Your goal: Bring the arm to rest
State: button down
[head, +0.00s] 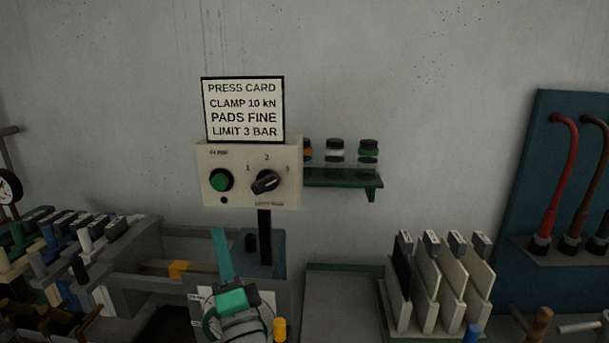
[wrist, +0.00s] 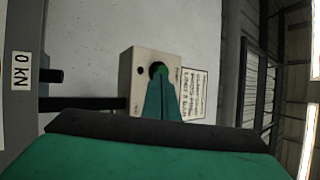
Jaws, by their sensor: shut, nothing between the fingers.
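My gripper (head: 218,232) is teal, shut and empty, and points upward in the head view. Its fingertips show just below the cream control box (head: 240,195), in front of the bench. In the wrist view the closed fingers (wrist: 160,82) overlap the lower part of the green button on the box (wrist: 140,66); I cannot tell the gap from this view. The box carries the round green button (head: 221,180) and a black selector knob (head: 266,182) with marks 1, 2 and 3.
A press card (head: 244,108) stands above the box. A green shelf (head: 340,180) with small jars is to its right. A rack of upright plates (head: 440,285) stands at right, beside a blue hose board (head: 560,140). Handled tools (head: 60,260) crowd the left.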

jog(key=s+d+f+n+g+h, duration=0.1)
jog(key=s+d+f+h, duration=0.25)
jog(key=f, duration=0.65)
jog(key=s+d+f+h, duration=0.2)
jog(key=s+d+f, duration=0.3)
jog(key=f, duration=0.5)
jog(key=s+d+f+n+g+h, duration=0.15)
jog(key=s+d+f, duration=0.25)
jog(key=f, duration=0.5)
jog(key=s+d+f+n+g+h, duration=0.1)
jog(key=s+d+f+n, duration=0.1)
jog(key=s, duration=0.7)
jog(key=s+d+f+n+g+h, duration=0.1)
jog(key=s+d+f+n, duration=0.2)
jog(key=s, duration=0.7)
jog(key=s+d+f+n+g+h, duration=0.1)
jog(key=s+d+f+n+h, duration=0.1)
jog(key=s+f, duration=0.4)
jog(key=s, duration=0.4)
jog(key=shift+d+f+n, duration=0.15)
jog(key=shift+d+n, duration=0.2)
